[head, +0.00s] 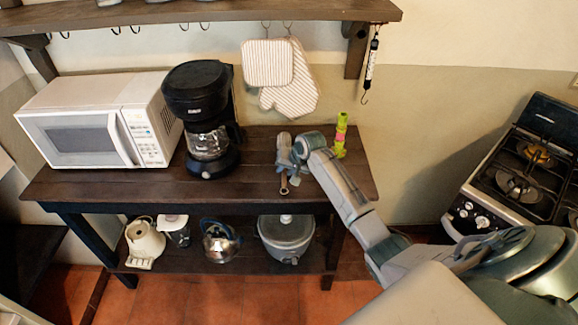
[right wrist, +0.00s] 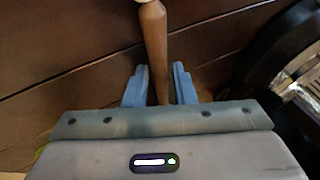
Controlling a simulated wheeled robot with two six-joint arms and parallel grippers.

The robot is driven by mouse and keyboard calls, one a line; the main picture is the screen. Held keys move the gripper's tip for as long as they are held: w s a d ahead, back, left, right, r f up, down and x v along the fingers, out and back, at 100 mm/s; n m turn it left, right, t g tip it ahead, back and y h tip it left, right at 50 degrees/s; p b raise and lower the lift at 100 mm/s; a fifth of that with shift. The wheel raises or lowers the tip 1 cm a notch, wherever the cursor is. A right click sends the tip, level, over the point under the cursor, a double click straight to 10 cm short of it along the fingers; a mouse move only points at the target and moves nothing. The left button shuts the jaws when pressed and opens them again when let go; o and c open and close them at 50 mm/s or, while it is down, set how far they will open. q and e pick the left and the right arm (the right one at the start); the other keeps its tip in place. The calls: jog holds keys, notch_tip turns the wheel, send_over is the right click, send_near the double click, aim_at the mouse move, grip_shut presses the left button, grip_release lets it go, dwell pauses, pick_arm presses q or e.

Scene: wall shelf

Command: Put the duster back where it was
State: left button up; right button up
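The duster (head: 284,185) is a slim object with a brown wooden handle, seen at the table top near its front edge, right of the coffee maker. My right gripper (head: 291,157) reaches in from the right over the table and hides part of it. In the right wrist view the wooden handle (right wrist: 155,45) runs between the two blue fingers of my right gripper (right wrist: 160,85), which sit close on both sides of it. The gripper looks shut on the handle. A pale part shows at the handle's far end. My left gripper is not in view.
The dark wooden table (head: 255,185) holds a white microwave (head: 85,130), a black coffee maker (head: 200,100) and a yellow-green bottle-like item (head: 341,135) close to my right arm. Mitts (head: 290,90) hang from the wall shelf (head: 220,12). A stove (head: 515,175) stands at the right.

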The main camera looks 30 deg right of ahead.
jog(key=b+v, duration=0.2)
jog(key=v, duration=1)
jog(key=shift+d, duration=0.1)
